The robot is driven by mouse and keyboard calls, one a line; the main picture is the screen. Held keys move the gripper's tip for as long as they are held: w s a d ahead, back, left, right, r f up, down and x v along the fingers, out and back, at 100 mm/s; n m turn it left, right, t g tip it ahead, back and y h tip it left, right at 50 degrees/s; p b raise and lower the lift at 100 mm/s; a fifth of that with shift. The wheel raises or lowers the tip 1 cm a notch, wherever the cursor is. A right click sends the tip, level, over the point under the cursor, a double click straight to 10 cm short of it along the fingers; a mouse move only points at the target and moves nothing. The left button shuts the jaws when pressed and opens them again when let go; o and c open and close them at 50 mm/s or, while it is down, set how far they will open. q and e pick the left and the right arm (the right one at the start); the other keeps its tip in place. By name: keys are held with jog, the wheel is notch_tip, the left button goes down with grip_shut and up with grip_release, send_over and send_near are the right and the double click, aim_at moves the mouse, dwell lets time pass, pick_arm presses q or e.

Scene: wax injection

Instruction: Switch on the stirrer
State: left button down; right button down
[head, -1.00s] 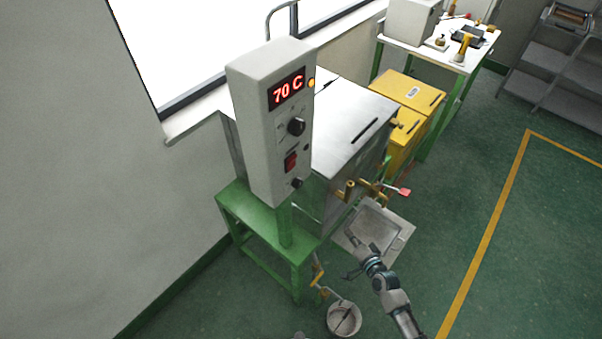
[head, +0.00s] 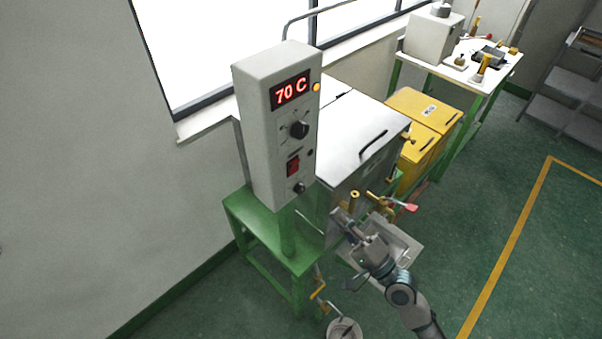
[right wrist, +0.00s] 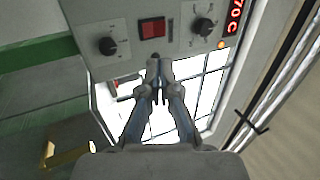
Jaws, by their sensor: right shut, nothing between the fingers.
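The grey control box (head: 262,135) stands on a green post and shows a red "70 C" display (head: 291,90). On its front are a black dial (head: 299,129), a red rocker switch (head: 293,166) and a smaller black knob (head: 299,188). Whether the switch is on cannot be told. My right gripper (head: 344,222) is shut and empty, below and right of the box. In the right wrist view its closed fingertips (right wrist: 159,68) appear just below the red switch (right wrist: 152,28), with no clear contact. My left gripper is not in view.
A steel tank (head: 365,140) stands behind the box, with brass valves (head: 378,205) near my right gripper. A metal tray (head: 405,245) lies below the valves, and a bucket (head: 343,330) is on the floor. Open floor lies to the right.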

jog(key=p, duration=0.3)
send_near(296, 164)
jog(key=p+x, duration=0.2)
jog(key=x, duration=0.5)
jog(key=shift+a, duration=0.25)
jog(key=shift+w, duration=0.1)
jog(key=shift+d, duration=0.35)
